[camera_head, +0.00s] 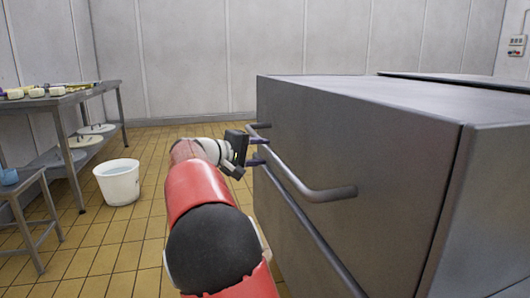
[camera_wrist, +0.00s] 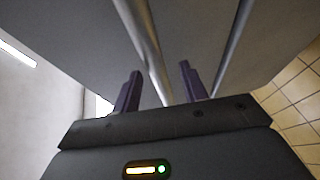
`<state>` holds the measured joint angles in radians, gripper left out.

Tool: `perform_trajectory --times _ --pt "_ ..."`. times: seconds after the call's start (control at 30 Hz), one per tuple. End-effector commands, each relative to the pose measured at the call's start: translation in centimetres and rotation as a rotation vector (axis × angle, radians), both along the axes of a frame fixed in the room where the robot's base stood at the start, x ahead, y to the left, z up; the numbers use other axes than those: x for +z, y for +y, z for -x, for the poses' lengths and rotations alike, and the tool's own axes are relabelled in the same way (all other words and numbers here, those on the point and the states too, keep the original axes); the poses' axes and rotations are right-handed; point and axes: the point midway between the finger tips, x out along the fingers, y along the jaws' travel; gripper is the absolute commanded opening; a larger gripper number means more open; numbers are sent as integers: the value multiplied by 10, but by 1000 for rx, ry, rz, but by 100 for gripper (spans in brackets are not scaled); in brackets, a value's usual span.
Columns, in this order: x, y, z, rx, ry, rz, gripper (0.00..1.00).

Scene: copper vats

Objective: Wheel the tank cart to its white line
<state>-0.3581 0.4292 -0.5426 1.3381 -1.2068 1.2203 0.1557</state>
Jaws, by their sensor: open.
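The tank cart (camera_head: 380,170) is a big grey metal box filling the right of the head view. A bent bar handle (camera_head: 315,192) sticks out from its near side, with a second, lower rail (camera_head: 310,235) below it. My gripper (camera_head: 264,151) is at the far end of the handle, with its dark purple fingers apart. In the wrist view the handle (camera_wrist: 143,40) runs between the open fingers of my gripper (camera_wrist: 160,86), and the other rail (camera_wrist: 233,45) passes outside the right finger. I cannot tell whether a finger touches the bar. No white line shows.
A white bucket (camera_head: 118,182) stands on the yellow tiled floor at left. Open floor (camera_head: 150,150) lies between bucket and cart. A control box (camera_head: 516,46) hangs on the right wall.

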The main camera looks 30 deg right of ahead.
Motion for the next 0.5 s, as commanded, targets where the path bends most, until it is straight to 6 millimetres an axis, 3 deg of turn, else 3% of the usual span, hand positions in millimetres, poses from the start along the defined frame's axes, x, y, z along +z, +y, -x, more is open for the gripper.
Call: perform_trajectory --times 0.2,0.5 --pt "8 37 6 -1 0 0 43" --pt "10 52 10 -6 1 1 43"
